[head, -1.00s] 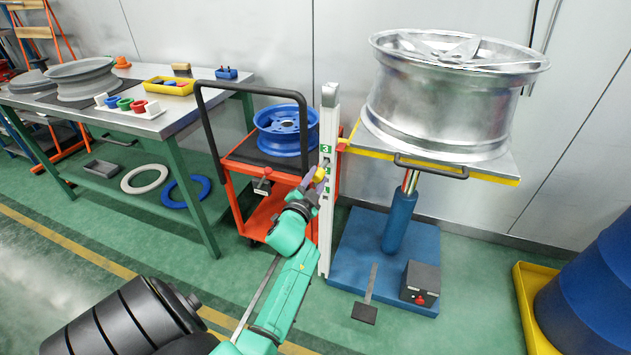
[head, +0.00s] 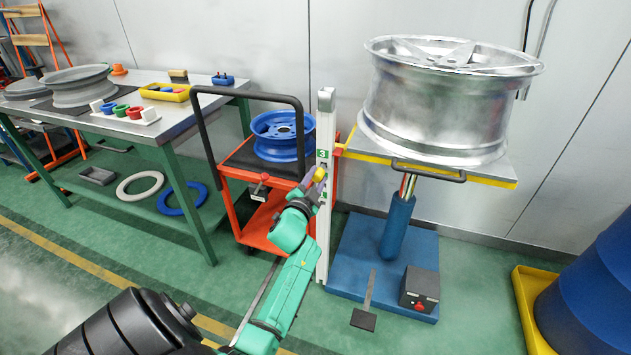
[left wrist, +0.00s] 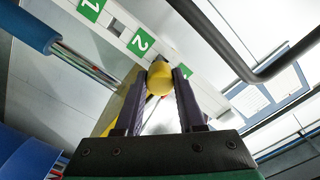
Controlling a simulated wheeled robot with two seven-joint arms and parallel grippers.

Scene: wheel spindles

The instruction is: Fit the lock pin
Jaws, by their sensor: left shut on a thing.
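The lock pin's yellow round knob (left wrist: 160,78) is between the two purple fingers of my left gripper (left wrist: 160,100), which is shut on it. In the head view my left gripper (head: 314,181) holds the yellow knob (head: 319,174) right in front of the white upright post (head: 325,130) with green number labels. In the left wrist view the post (left wrist: 115,25) shows labels 1 and 2 beyond the knob. The pin's shaft is mostly hidden, and I cannot tell whether it sits in a hole. My right gripper is not in view.
A lift table (head: 490,170) bears a large silver wheel (head: 440,100); its base (head: 385,245) is blue. An orange cart (head: 262,210) with a black handle and blue wheel (head: 280,135) stands close left of the post. A workbench (head: 150,130) is farther left. A blue drum (head: 590,290) stands right.

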